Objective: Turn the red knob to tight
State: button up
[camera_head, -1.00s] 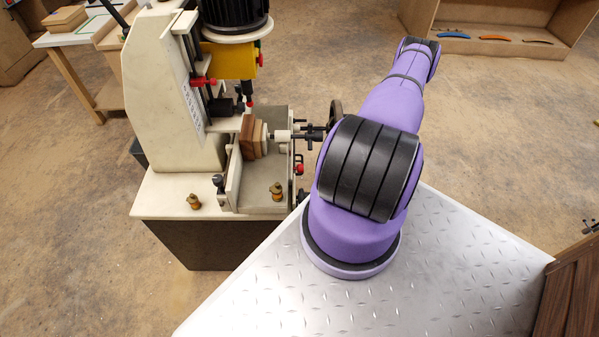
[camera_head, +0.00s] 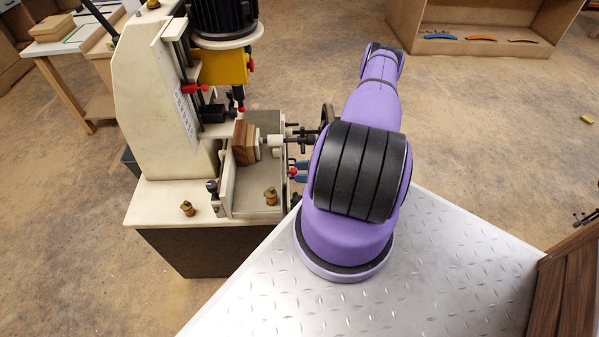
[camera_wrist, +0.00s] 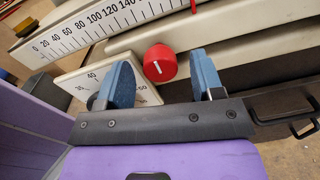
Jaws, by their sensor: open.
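My purple arm hides some of that area.
A white ruler scale (camera_wrist: 100,22) and a numbered plate (camera_wrist: 92,82) lie close to the fingers. The cream machine (camera_head: 165,110) holds a brown wooden block (camera_head: 243,144) in its vice. Other small red knobs (camera_head: 204,88) are on the machine. Floor is open behind my arm.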

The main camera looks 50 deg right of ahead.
jog(key=shift+w+a, duration=0.1)
jog(key=shift+c, duration=0.4)
jog(key=c, duration=0.8)
jog(key=shift+c, duration=0.2)
jog(key=shift+m, duration=0.3)
jog(key=shift+w+m+g, duration=0.1)
jog(key=shift+m+g, duration=0.2)
jog(key=shift+m, duration=8.1)
